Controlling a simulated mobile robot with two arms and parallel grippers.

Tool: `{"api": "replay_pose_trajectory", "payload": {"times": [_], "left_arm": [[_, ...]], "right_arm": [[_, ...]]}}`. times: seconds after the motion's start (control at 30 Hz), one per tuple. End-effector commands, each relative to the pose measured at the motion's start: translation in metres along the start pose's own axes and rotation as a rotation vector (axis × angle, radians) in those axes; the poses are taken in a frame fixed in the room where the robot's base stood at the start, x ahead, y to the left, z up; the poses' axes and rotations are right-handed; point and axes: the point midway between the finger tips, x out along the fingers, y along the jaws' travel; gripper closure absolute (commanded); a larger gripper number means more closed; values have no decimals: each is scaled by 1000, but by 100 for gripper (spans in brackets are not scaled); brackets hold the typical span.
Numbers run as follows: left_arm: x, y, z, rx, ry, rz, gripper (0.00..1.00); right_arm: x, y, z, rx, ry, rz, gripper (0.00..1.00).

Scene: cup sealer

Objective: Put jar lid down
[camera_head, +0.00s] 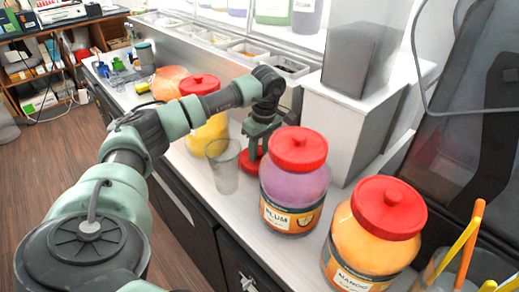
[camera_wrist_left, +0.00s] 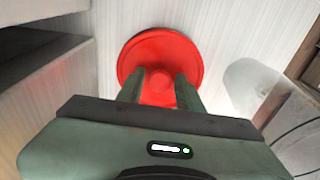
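A red jar lid (camera_head: 251,161) lies flat at or just above the white counter, behind the clear cup. In the left wrist view the lid (camera_wrist_left: 160,50) shows as a red disc with its knob between my fingers. My left gripper (camera_head: 255,150) points down at the lid, and its fingers (camera_wrist_left: 160,88) close on both sides of the knob. Whether the lid's underside touches the counter is hard to tell. A jar with an orange top (camera_head: 170,82) stands further back without a visible lid. My right gripper is not in view.
A clear cup (camera_head: 224,168) stands close to the lid. A plum jar (camera_head: 294,180) and a mango jar (camera_head: 375,235) with red lids stand at right. A yellow jar (camera_head: 208,133) is behind my arm. A white machine (camera_head: 350,120) borders the counter.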

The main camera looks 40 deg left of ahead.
Motion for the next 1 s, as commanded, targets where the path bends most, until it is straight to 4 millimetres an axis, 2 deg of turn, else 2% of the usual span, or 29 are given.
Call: {"api": "replay_pose_trajectory", "payload": {"times": [0.3, 0.47, 0.57, 0.8, 1.0], "left_arm": [[-1, 0, 0, 0, 0, 0, 52], [-10, 1, 0, 0, 0, 4, 52], [-26, 2, 0, 0, 1, 7, 52], [-79, 1, 0, 0, 1, 6, 52], [-112, 1, 0, 1, 0, 3, 52]], "right_arm": [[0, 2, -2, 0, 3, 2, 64], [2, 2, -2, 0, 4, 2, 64], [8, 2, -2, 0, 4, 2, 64], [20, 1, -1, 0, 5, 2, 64], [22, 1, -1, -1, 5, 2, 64]]}}
